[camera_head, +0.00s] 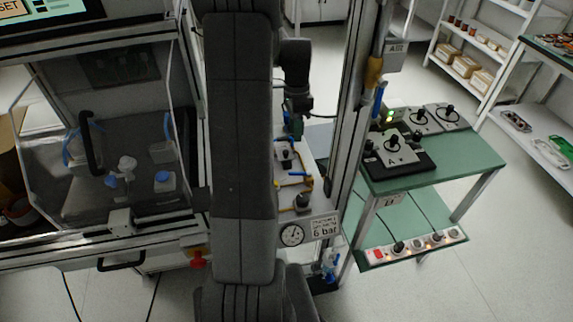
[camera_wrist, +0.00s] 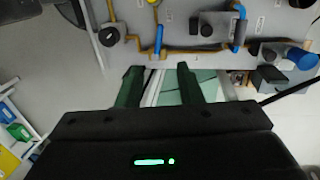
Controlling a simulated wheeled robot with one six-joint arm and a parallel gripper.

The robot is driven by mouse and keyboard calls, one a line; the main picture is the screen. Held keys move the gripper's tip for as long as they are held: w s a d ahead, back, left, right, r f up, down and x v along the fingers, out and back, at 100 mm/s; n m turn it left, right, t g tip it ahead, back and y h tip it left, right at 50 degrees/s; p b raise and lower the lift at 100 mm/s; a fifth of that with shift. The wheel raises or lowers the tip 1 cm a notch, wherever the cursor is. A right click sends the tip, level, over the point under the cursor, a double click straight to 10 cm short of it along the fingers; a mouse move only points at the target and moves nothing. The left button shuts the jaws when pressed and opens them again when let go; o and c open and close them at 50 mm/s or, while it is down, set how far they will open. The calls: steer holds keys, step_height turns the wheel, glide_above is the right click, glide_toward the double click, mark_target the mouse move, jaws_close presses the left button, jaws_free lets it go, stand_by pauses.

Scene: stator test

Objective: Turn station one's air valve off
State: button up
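A grey air panel (camera_head: 316,203) stands right of my arm in the head view. The wrist view shows its face (camera_wrist: 195,12) with brass pipes and small labels too small to read. One blue valve lever (camera_wrist: 158,40) lies along the picture's vertical, ahead of the gap between my fingers. I cannot tell which valve belongs to station one. My gripper (camera_wrist: 158,84) is open, its two green fingers apart with nothing seen between them. In the head view my gripper (camera_head: 295,122) is near the panel's far end, partly hidden.
A pressure gauge (camera_head: 291,235) and a 6 bar sign (camera_head: 324,228) are on the panel's near face. An upright metal post (camera_head: 352,130) with an AIR sign (camera_head: 395,57) stands to its right. A green bench (camera_head: 440,165) is beyond. A clear-walled cabinet (camera_head: 95,150) is left.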

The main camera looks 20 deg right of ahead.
steer(key=m, duration=0.3)
glide_toward(299, 174)
steer(key=f, duration=0.2)
steer(key=a+f, duration=0.1)
steer(key=f, duration=0.2)
steer(key=f+p, duration=0.1)
steer(key=f, duration=0.1)
steer(key=shift+s+a+f, duration=0.15)
steer(key=shift+a+f, duration=0.1)
steer(key=shift+f, duration=0.05)
jaws_close()
